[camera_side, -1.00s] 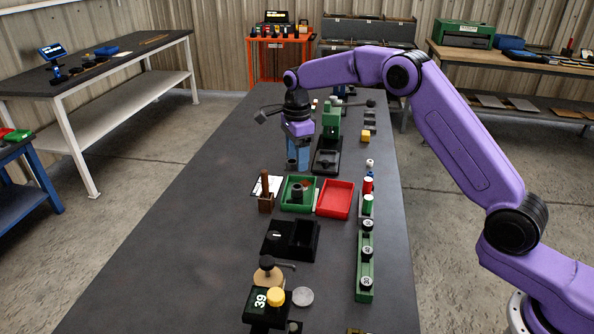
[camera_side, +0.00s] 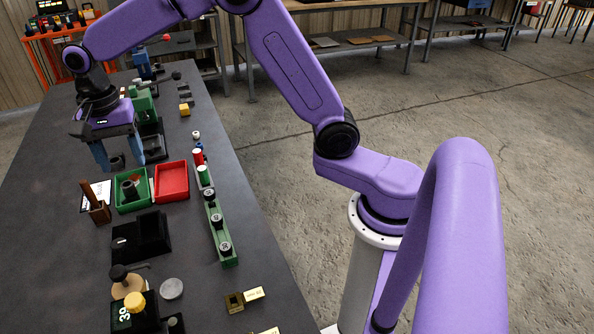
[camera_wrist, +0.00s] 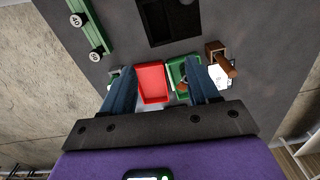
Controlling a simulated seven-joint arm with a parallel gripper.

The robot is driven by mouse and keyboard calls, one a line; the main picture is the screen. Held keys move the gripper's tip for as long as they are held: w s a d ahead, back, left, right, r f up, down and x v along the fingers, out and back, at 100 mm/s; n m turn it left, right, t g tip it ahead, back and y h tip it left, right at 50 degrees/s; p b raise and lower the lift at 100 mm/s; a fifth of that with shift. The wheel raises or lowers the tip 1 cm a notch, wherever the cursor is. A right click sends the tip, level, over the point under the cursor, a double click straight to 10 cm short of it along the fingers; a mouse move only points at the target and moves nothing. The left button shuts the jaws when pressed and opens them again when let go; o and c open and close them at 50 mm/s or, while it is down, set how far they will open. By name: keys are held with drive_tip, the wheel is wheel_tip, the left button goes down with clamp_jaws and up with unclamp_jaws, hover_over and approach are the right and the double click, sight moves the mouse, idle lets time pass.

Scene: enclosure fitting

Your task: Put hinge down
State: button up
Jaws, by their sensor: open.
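My gripper (camera_side: 120,162) is open, with its blue fingers spread apart above the table, beyond the green tray (camera_side: 120,207). In the wrist view, the fingers of my gripper (camera_wrist: 161,68) frame the red tray (camera_wrist: 152,70) and part of the green tray (camera_wrist: 173,73), with nothing seen held. A short dark cylinder (camera_side: 117,161) shows between the fingers in the side view; I cannot tell whether it touches them. I cannot make out a hinge with certainty.
A wooden holder (camera_side: 100,213) stands left of the green tray. A black two-part fixture (camera_side: 153,232) sits nearer. A green rail (camera_side: 227,248) with round black-and-white pieces runs along the right. A green press-like device (camera_side: 143,106) stands behind my gripper. The table's left side is clear.

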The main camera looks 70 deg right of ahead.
drive_tip(key=s+d+r+n, duration=0.1)
drive_tip(key=s+n, duration=0.9)
drive_tip(key=s, duration=0.6)
drive_tip(key=s+d+f+n, duration=0.1)
drive_tip(key=s+d+n, duration=0.3)
drive_tip(key=s, duration=0.5)
drive_tip(key=s+d+f+n, duration=0.1)
drive_tip(key=s+d+n, duration=0.4)
drive_tip(key=s+n, duration=0.3)
drive_tip(key=shift+s+f+n, duration=0.3)
drive_tip(key=shift+s+f, duration=0.05)
drive_tip(key=shift+s, duration=0.05)
